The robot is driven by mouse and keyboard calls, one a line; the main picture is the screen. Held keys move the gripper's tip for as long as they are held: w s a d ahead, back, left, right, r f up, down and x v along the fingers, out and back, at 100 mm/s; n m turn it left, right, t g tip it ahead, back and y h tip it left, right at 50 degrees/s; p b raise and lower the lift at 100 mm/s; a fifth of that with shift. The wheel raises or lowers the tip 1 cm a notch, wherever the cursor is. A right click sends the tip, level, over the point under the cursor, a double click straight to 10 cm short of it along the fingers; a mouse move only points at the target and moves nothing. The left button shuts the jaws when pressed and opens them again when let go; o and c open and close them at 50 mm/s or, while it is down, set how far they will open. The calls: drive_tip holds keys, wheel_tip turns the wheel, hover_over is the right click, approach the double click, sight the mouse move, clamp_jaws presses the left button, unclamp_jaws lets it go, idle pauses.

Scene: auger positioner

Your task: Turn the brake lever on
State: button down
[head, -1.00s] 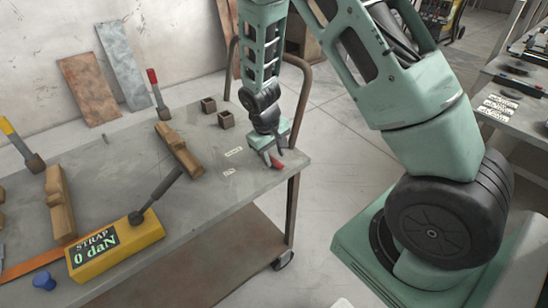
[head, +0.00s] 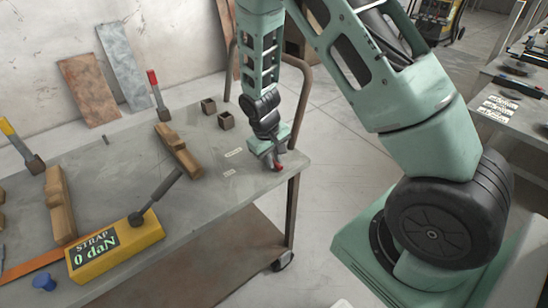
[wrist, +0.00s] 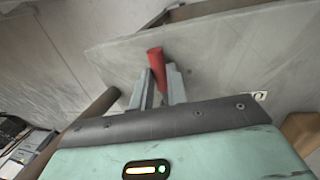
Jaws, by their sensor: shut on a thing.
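A red handle (head: 279,167), which looks like the brake lever, is at the right corner of the grey table. In the wrist view the red handle (wrist: 157,68) stands up between the two grey fingers. My gripper (head: 273,160) is shut on it; my gripper also shows in the wrist view (wrist: 162,88). The lower part of the lever is hidden behind the fingers and the gripper body. Two small white labels (head: 233,153) lie on the table top to the left of the gripper, too small to read.
On the table (head: 205,205) are a yellow strap box (head: 118,250) reading 0 daN with a dark lever, wooden blocks (head: 178,150), a red-tipped lever (head: 156,90), a yellow-tipped lever (head: 20,142) and small dark cubes (head: 226,120). A curved rail (head: 306,90) stands behind my gripper.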

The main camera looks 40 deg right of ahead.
drive_tip(key=shift+w+a+r+m+p, duration=0.1)
drive_tip(key=shift+w+a+m+p, duration=0.1)
drive_tip(key=shift+a+m+p, duration=0.75)
drive_tip(key=m, duration=0.1)
drive_tip(key=a+m+g, duration=0.1)
drive_tip(key=m, duration=0.1)
drive_tip(key=shift+w, duration=0.3)
drive_tip(key=m, duration=0.1)
drive_tip(key=w+a+m+p, duration=0.1)
drive_tip(key=m, duration=0.1)
drive_tip(key=a+m+p, duration=0.1)
drive_tip(key=m, duration=0.1)
drive_tip(key=shift+w+g+y, duration=0.3)
drive_tip(key=shift+w+y, duration=0.1)
drive_tip(key=w+m, duration=0.1)
drive_tip(key=w+a+m+p, duration=0.1)
drive_tip(key=m, duration=0.1)
drive_tip(key=shift+m+y, duration=0.25)
drive_tip(key=shift+y, duration=0.05)
drive_tip(key=shift+w+a+m+g+y+p, duration=0.1)
drive_tip(key=shift+w+m+g+y+p, duration=0.15)
drive_tip(key=shift+w+m, duration=0.6)
drive_tip(key=shift+w+m+g+y+p, duration=0.15)
drive_tip(key=shift+w+m+p, duration=0.2)
drive_tip(key=shift+m, duration=0.9)
drive_tip(key=c, duration=1.4)
unclamp_jaws()
drive_tip(key=shift+o, duration=0.2)
